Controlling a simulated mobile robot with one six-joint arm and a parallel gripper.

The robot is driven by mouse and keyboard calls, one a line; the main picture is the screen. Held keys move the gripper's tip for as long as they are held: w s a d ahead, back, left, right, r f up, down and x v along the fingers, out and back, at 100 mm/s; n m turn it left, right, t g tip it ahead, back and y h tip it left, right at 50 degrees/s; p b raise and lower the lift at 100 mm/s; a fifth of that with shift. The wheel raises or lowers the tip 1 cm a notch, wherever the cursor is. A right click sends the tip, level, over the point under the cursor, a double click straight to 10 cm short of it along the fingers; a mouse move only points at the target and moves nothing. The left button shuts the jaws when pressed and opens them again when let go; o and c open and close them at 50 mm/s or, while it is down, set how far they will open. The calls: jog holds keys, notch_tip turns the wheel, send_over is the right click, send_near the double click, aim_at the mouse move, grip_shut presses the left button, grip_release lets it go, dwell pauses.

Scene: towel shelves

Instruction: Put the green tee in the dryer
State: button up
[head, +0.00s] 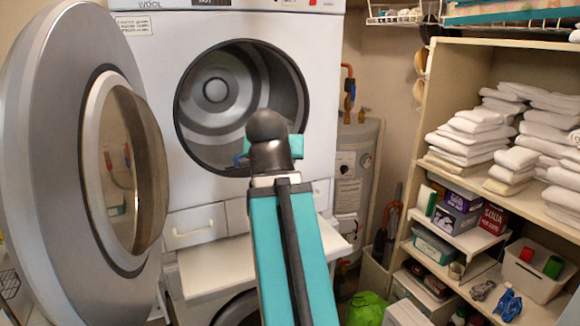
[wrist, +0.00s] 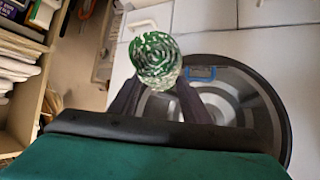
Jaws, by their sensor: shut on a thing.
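The white dryer (head: 330,100) stands ahead in the head view. Its round drum opening (head: 215,90) is uncovered and its big round door (head: 60,130) is swung open to the left. In the wrist view my gripper (wrist: 155,85) is shut on a rolled green-and-white patterned cloth (wrist: 155,55), which looks like the green tee. The dark drum opening (wrist: 255,100) lies beyond and to the right of the cloth there. In the head view my arm hides the gripper and the cloth, in front of the opening's lower right part.
A small blue piece (wrist: 202,73) shows at the opening's rim. A shelf unit (head: 430,90) with folded white towels (head: 470,130) stands at the right. A pull-out ledge (head: 215,265) juts below the dryer. A bright green bundle (head: 366,308) lies low at the right of my arm.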

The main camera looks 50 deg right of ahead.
jog(key=shift+w+a+r+n+t+y, duration=0.35)
jog(key=shift+a+r+n+t+y, duration=0.15)
jog(key=shift+a+r+n, duration=0.15)
jog(key=shift+w+a+r+n+t+y, duration=0.1)
jog(key=shift+w+a+n+t+y, duration=0.1)
jog(key=shift+a+n+t+y, duration=0.45)
jog(key=shift+d, duration=0.1)
jog(key=shift+w+d+r+p, duration=0.1)
jog(key=shift+w+p, duration=0.1)
jog(key=shift+p, duration=0.15)
jog(key=shift+w+d+f+p, duration=0.2)
jog(key=shift+w+d+p, duration=0.65)
jog(key=shift+w+d, duration=2.9)
jog(key=shift+w+d+f+p, duration=0.15)
jog(key=shift+w+d+p, duration=0.55)
jog(key=shift+w, duration=6.2)
jog(key=shift+w+d+f+p, duration=0.2)
jog(key=shift+w+d+p, duration=1.3)
jog(key=shift+w, duration=3.8)
jog(key=shift+w+d+f+b, duration=0.35)
jog(key=shift+f+b, duration=0.85)
jog(key=shift+f, duration=0.75)
jog(key=shift+w+d+f+b, duration=0.35)
jog(key=shift+f+b, duration=0.85)
jog(key=shift+f, duration=0.75)
jog(key=shift+w+d+f+b, duration=0.3)
jog(key=shift+f+b, duration=0.9)
jog(key=shift+f, duration=0.75)
